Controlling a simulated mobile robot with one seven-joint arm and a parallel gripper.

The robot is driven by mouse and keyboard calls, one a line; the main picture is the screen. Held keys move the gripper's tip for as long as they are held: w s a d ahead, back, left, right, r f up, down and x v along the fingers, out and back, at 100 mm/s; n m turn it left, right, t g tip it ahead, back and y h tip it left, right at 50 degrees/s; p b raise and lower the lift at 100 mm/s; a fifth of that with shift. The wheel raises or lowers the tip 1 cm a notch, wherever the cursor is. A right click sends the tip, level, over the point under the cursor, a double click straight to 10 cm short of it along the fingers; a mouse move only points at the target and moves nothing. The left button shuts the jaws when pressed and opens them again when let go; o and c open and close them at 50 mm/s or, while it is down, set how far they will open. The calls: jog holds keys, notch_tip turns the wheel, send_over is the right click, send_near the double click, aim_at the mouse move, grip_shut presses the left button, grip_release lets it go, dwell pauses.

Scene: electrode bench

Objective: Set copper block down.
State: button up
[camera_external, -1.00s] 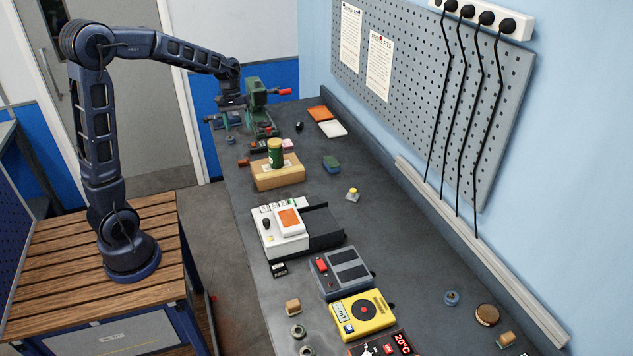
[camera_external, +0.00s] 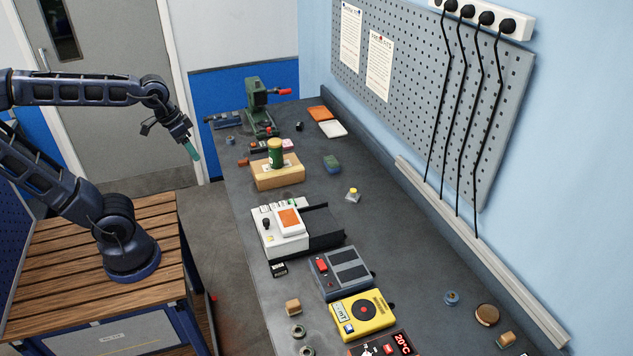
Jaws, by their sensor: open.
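A small copper-brown block (camera_external: 243,162) lies on the dark bench near its left edge, just left of the wooden box; it is too small to be sure that it is the copper block. My gripper (camera_external: 191,151) is up and left of the bench edge, with teal fingertips pointing down and right. It is open, apart from the block, and no block shows in it.
A green press (camera_external: 258,108) with a red handle stands at the bench's far end. A wooden box (camera_external: 278,178) carries a green jar (camera_external: 275,153). A white device (camera_external: 280,232), a grey device (camera_external: 341,272) and a yellow meter (camera_external: 362,315) stand nearer. The bench's right middle is mostly clear.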

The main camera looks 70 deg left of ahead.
jog(key=s+d, duration=0.1)
jog(key=s+m, duration=0.1)
jog(key=s, duration=0.1)
jog(key=s+d+f+m+t, duration=0.1)
jog(key=s, duration=0.1)
jog(key=shift+s+d+f, duration=0.1)
jog(key=shift+d, duration=0.25)
dwell(1.0)
